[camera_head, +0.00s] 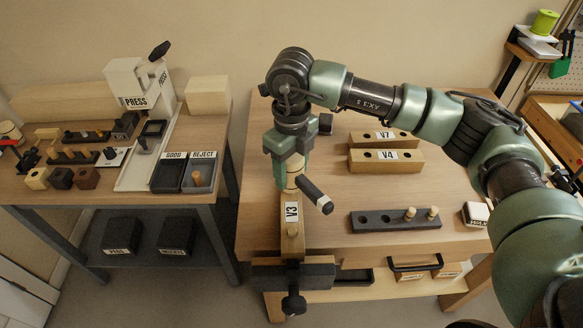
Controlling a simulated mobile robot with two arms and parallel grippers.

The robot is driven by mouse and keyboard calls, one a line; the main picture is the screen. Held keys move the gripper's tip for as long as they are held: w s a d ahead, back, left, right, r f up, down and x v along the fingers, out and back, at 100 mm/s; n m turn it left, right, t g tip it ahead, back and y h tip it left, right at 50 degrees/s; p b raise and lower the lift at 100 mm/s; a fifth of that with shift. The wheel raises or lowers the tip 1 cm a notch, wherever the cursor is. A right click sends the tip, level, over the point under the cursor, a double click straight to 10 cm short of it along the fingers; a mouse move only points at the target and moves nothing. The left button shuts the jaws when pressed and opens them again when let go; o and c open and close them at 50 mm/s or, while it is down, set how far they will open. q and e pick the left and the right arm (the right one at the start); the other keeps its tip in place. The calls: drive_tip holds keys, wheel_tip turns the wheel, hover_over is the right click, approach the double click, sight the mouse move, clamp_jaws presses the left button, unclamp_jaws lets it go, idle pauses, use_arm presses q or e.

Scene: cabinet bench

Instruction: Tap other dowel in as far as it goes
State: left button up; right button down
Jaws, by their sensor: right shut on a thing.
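The wooden block marked V3 (292,213) lies lengthwise on the bench, its near end at the dark vise (293,272). A dowel (292,232) shows at the block's near end; how far it stands out is hard to tell. My right gripper (292,160) is shut on a mallet, above the far end of V3. The mallet's dark head (315,194) with a pale end reaches down and right, beside the block. The gripper and mallet hide the far end of V3, so any dowel there cannot be seen. My left gripper is not in view.
Blocks V7 (383,136) and V4 (386,161) lie behind, to the right. A dark rack (372,222) with two upright dowels stands right of V3. The left table holds a press (137,85) and GOOD and REJECT trays (184,173). Bench between V3 and the rack is clear.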

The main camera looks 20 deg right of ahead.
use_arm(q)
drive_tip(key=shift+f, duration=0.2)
use_arm(e)
drive_tip(key=shift+f, duration=0.25)
wheel_tip(320, 180, up, 2)
drive_tip(key=shift+w+p, duration=0.1)
drive_tip(key=shift+p, duration=0.55)
use_arm(q)
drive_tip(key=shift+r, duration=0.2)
drive_tip(key=shift+b, duration=0.3)
